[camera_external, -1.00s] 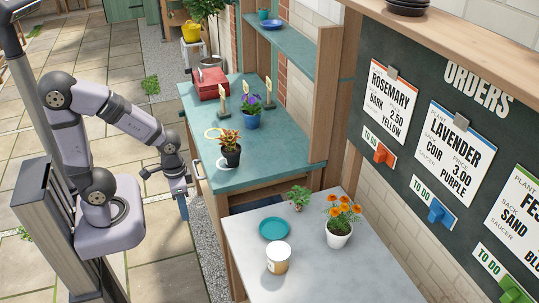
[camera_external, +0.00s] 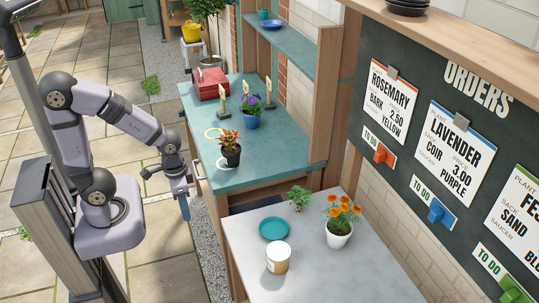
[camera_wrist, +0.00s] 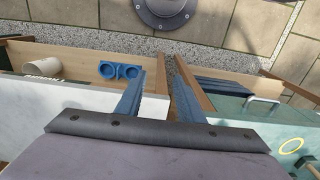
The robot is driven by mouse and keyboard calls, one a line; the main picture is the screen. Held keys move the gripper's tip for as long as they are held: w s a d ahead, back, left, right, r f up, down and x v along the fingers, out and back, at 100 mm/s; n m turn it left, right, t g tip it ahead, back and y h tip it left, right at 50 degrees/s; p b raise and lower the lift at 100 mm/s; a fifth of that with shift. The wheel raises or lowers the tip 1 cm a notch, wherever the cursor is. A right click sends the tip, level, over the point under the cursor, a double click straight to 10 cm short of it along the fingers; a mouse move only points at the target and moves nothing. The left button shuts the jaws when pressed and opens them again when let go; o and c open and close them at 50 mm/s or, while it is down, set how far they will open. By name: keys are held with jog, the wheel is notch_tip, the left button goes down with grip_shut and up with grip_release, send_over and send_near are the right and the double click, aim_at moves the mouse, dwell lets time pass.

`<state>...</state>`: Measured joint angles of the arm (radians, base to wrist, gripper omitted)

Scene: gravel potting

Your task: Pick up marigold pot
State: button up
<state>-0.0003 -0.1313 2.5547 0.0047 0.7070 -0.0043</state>
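The marigold pot (camera_external: 338,238) is a white pot with orange flowers. It stands upright on the pale grey table at the right in the external view. My gripper (camera_external: 184,205) hangs off the left edge of the teal bench, well to the left of the marigold pot and apart from it. In the wrist view my gripper (camera_wrist: 158,75) shows two blue fingers spread apart with nothing between them. The marigold pot is not seen in the wrist view.
The teal bench (camera_external: 275,165) holds a red-leaved plant (camera_external: 230,150), a purple-flowered blue pot (camera_external: 251,120) and a red box (camera_external: 208,83).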

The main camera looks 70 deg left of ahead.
jog(key=w+f+m+t+b, duration=0.2)
jog(key=w+t+b, duration=0.7)
jog(key=w, duration=2.2)
jog(key=m+t+h+b, duration=0.4)
jog(key=m+h+b, duration=0.25)
jog(key=h, duration=0.65)
send_near(342, 213)
jog(key=w+d, duration=0.1)
jog(key=w, duration=0.1)
jog(key=shift+m, duration=0.25)
jog(key=shift+f+p+x, duration=0.15)
jog(key=shift+p+x, duration=0.5)
jog(key=shift+x, duration=1.3)
jog(key=shift+f+p+x, duration=0.15)
jog(key=shift+p+x, duration=0.45)
jog(key=shift+x, duration=1.35)
grip_shut()
